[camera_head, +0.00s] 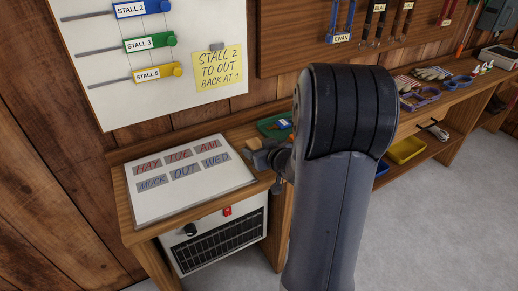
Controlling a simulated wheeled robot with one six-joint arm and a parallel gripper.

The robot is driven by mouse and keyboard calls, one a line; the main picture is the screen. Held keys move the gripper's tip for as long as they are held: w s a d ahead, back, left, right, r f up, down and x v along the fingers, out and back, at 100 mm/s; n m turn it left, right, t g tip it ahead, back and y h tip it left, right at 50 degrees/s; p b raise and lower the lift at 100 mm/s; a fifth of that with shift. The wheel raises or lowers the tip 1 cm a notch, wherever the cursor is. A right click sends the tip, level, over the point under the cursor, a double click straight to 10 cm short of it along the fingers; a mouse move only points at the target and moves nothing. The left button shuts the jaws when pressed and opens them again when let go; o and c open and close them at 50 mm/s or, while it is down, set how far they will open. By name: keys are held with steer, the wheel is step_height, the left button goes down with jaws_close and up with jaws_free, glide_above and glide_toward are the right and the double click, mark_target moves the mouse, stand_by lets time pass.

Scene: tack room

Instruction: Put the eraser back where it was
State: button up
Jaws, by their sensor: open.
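I cannot single out an eraser in this view. My gripper (259,158) is open at the right edge of the white board (165,212), which lies on the wooden bench. Word plates on that board read HAY (148,163), TUE, AM in red and MUCK, OUT, WED (215,158) in blue. The gripper is close to the WED plate. My large dark arm hides the bench to the right of the gripper and part of the gripper itself. A green tray (268,128) with small items lies just behind the gripper.
A wall board (110,80) above carries the STALL 2, 3 and 5 sliders and a yellow note (219,67). A heater-like unit (222,240) with a red switch stands below. At right, a long bench (460,100) holds gloves (432,73); a yellow bin (406,149) is underneath.

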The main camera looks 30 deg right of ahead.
mark_target(259, 147)
steer(key=shift+r, duration=0.2)
steer(key=p+v, duration=0.3)
steer(key=v, duration=0.7)
steer(key=shift+s+d+r, duration=0.1)
steer(key=shift+s+r, duration=0.05)
steer(key=shift+s, duration=0.2)
steer(key=shift+s+r+p, duration=0.15)
steer(key=shift+s+p, duration=0.25)
steer(key=shift+s, duration=0.25)
steer(key=shift+w, duration=0.1)
steer(key=b+x, duration=0.4)
steer(key=x, duration=0.8)
steer(key=shift+w+f, duration=0.15)
steer(key=shift+f, duration=0.15)
step_height(259, 147, up, 3)
steer(key=shift+f+p, duration=0.1)
steer(key=shift+p, duration=0.7)
steer(key=shift+r, duration=0.45)
steer(key=shift+f, duration=0.15)
